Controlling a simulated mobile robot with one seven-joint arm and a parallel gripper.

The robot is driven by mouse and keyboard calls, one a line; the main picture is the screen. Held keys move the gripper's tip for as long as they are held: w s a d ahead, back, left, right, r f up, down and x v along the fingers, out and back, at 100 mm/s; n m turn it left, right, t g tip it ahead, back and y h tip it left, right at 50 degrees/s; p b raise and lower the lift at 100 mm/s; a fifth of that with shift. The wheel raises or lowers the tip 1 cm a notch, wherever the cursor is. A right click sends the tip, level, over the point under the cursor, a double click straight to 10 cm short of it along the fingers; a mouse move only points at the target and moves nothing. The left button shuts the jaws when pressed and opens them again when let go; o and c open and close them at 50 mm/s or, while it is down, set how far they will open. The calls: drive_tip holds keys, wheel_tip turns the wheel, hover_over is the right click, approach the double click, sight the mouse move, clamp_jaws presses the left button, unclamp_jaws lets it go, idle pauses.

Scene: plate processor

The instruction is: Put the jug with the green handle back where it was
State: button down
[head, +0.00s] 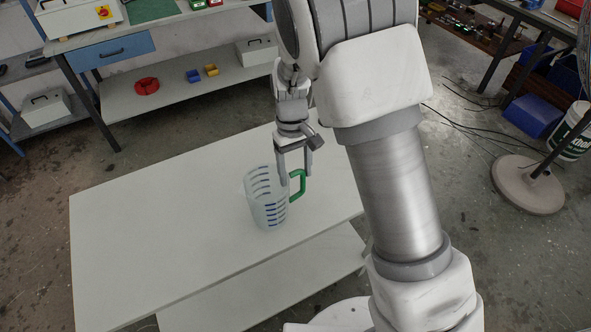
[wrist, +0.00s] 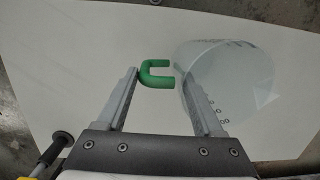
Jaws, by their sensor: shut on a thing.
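The jug with the green handle (head: 265,205) is clear, with blue measuring marks, and upright over the white table. I cannot tell whether its base touches the tabletop. Its green handle (head: 298,186) is on the right side. My gripper (head: 293,177) points down at the handle side and is shut on the jug. In the wrist view, the green handle (wrist: 156,74) lies between the fingers of my gripper (wrist: 163,78), and the clear jug body (wrist: 235,75) is behind and right of the right finger. The exact contact on the inner side is hard to see.
The white table (head: 130,235) is otherwise bare, with free room left of the jug and a lower shelf (head: 260,290). Behind it, a workbench shelf (head: 180,95) holds a red ring (head: 147,86) and small blue and yellow bins. A round stand base (head: 527,185) is at right.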

unclamp_jaws()
drive_tip(key=shift+f, duration=0.1)
wheel_tip(320, 180, up, 12)
drive_tip(key=w, duration=0.2)
drive_tip(key=s+d+r+m+t+y, duration=0.2)
drive_tip(key=s+d+r+m+t, duration=0.1)
drive_tip(key=s+d+r, duration=0.55)
drive_tip(key=shift+s+d+r+m+t+h+p, duration=0.2)
drive_tip(key=shift+s+d+r+m+t, duration=0.45)
drive_tip(key=shift+s+d, duration=1.05)
drive_tip(key=shift+s+d+r+m+t+h+p, duration=0.1)
drive_tip(key=shift+s+d+r+m+t+h, duration=0.3)
drive_tip(key=shift+s+d+r+t, duration=1.2)
drive_tip(key=shift+s+d+r+m+g+h+p, duration=0.15)
drive_tip(key=shift+s+d+m, duration=0.7)
drive_tip(key=shift+s, duration=1.6)
drive_tip(key=shift+d, duration=0.2)
